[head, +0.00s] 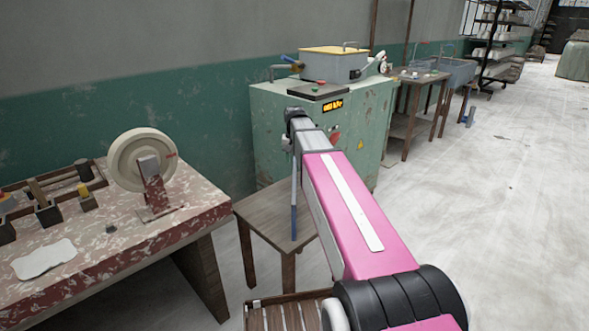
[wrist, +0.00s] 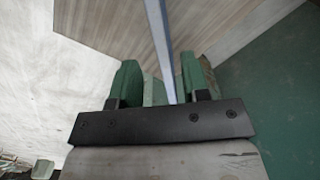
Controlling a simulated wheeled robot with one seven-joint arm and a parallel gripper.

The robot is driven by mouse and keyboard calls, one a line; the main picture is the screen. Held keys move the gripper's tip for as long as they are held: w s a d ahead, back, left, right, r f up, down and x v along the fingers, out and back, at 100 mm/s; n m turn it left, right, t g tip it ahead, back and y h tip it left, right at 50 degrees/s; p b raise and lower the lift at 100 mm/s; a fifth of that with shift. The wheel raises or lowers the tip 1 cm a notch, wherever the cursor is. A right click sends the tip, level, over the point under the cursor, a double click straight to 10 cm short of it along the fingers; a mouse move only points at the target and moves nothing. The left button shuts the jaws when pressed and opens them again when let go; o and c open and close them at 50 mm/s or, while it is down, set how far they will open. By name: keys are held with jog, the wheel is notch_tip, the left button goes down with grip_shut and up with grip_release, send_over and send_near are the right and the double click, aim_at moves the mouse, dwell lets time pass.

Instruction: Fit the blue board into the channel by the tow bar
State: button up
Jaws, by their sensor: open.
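A thin, upright blue-grey strip (head: 294,213), which may be the blue board seen edge-on, reaches from my gripper (head: 292,142) down to the small wooden table (head: 262,214), with a darker blue lower end. In the wrist view my gripper (wrist: 157,75) has its green fingers apart. The strip (wrist: 158,35) passes between them, closer to the right finger, with a gap to the left one. I cannot make out a channel or a tow bar in either view.
A green machine cabinet (head: 275,125) stands just behind the wooden table. A stained workbench (head: 110,240) with a wheel (head: 128,160) is at left. A slatted wooden piece (head: 283,314) is at the bottom. The floor at right is open.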

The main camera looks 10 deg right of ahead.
aim_at(294, 171)
jog(key=shift+o, duration=0.5)
notch_tip(294, 171, up, 4)
jog(key=shift+f, duration=0.2)
jog(key=shift+w+f, duration=0.15)
jog(key=shift+f, duration=6)
grip_shut()
